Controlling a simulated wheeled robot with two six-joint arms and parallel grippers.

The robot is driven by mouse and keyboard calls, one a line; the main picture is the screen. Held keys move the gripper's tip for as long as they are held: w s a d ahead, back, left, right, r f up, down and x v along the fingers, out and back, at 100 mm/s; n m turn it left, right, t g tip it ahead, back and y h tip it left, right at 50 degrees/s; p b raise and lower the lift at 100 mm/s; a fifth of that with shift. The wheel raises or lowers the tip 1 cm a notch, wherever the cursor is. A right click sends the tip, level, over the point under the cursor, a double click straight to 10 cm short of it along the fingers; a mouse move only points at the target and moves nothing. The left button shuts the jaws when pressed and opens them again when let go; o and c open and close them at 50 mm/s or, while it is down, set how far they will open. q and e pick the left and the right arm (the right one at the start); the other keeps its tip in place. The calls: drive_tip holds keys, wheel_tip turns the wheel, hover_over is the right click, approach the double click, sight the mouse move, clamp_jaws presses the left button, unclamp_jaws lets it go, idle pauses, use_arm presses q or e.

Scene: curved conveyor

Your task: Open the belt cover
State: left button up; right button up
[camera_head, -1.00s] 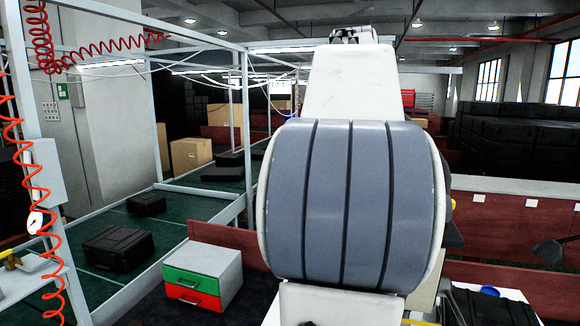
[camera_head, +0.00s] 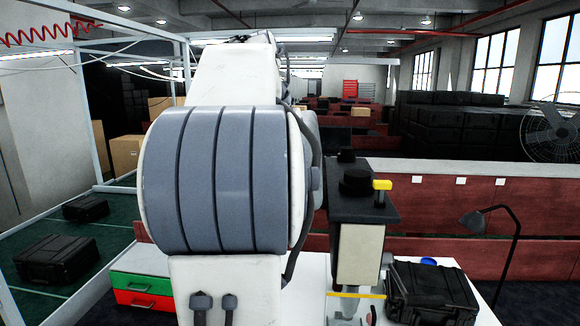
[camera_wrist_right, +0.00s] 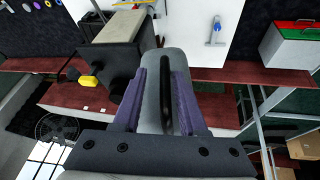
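I cannot pick out the belt cover for sure in either view. A large white structure with a grey ribbed drum (camera_head: 215,180) stands close in the left half of the head view and hides much behind it; I cannot tell whether it is part of me. My right gripper (camera_wrist_right: 158,88) has its two purple fingers spread in the right wrist view. A pale grey rounded body (camera_wrist_right: 152,65) with a black bar (camera_wrist_right: 166,95) lies in line with the gap. The bar touches neither finger; depth is unclear. My left gripper is not in view.
A dark machine with a beige panel (camera_head: 359,254) and a yellow lever (camera_head: 382,185) stands right of the structure. A black case (camera_head: 432,290) lies beside it. A drawer unit (camera_head: 143,290) is at lower left, a desk lamp (camera_head: 473,222) at right.

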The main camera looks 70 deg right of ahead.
drive_tip(key=shift+r, duration=0.1)
drive_tip(key=shift+w+a+r, duration=0.1)
drive_tip(key=shift+a+r, duration=0.05)
drive_tip(key=shift+r, duration=0.1)
drive_tip(key=s+v, duration=0.1)
drive_tip(key=v, duration=0.8)
drive_tip(key=shift+w+a+r+p, duration=0.2)
drive_tip(key=shift+w+r+p, duration=0.1)
drive_tip(key=shift+w, duration=0.15)
